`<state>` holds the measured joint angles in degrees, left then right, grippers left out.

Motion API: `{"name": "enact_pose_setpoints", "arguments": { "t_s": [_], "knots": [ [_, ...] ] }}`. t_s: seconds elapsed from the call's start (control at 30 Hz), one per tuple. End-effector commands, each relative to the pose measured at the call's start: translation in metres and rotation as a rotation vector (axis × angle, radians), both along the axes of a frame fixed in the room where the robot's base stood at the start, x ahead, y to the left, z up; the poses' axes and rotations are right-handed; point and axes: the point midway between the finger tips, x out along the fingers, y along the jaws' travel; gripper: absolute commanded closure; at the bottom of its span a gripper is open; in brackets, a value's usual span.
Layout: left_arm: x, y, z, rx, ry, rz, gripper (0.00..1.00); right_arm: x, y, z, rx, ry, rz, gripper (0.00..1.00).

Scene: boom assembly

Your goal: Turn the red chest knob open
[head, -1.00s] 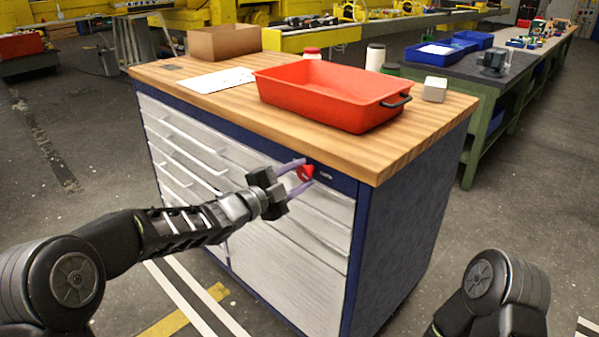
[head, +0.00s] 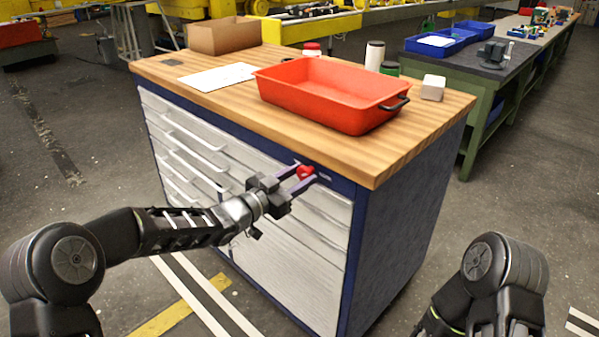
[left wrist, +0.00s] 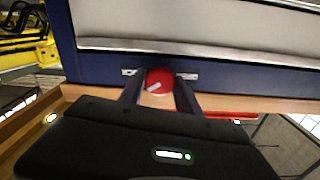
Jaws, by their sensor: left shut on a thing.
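The red knob (head: 305,172) sits on the dark blue top rail of the chest (head: 400,230), near its front right corner. My left gripper (head: 302,177) reaches it from the left, with its purple fingers on either side of the knob and shut on it. In the left wrist view the knob (left wrist: 159,81) shows between the two fingers, with a pale mark on its face pointing obliquely and white labels on the rail at both sides. My right arm shows at the lower right, but its gripper is out of view.
A red tray (head: 325,110) with black handles stands on the wooden top. A cardboard box (head: 224,36), a white sheet (head: 218,77), a pale block (head: 433,87) and jars are also there. White drawers (head: 290,270) fill the chest front. Floor to the right is clear.

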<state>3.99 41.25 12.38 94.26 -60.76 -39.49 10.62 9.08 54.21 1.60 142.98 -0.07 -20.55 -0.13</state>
Motion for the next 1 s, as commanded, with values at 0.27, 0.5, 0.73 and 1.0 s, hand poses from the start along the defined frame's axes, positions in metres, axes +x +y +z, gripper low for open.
{"name": "enact_pose_setpoints", "arguments": {
  "t_s": [0.27,0.5,0.73,1.0],
  "knots": [
    [-0.0001,0.0003,-0.0004,-0.096,0.099,0.0,1.0,0.0001,0.0001,0.0088,0.0,0.0,-0.001,0.64],
    [-0.0001,0.0002,-0.0011,-0.122,0.124,0.0,1.0,0.0,0.0001,0.0099,0.0,0.0,-0.001,0.64],
    [-0.0001,0.0002,-0.0012,-0.122,0.125,0.0,1.0,0.0001,0.0002,0.0098,0.0,0.0,0.0,0.64],
    [0.0,0.0001,-0.0009,-0.122,0.123,0.0,0.46,0.0,0.0001,0.0098,0.0,0.0,-0.001,0.64]
  ]
}}
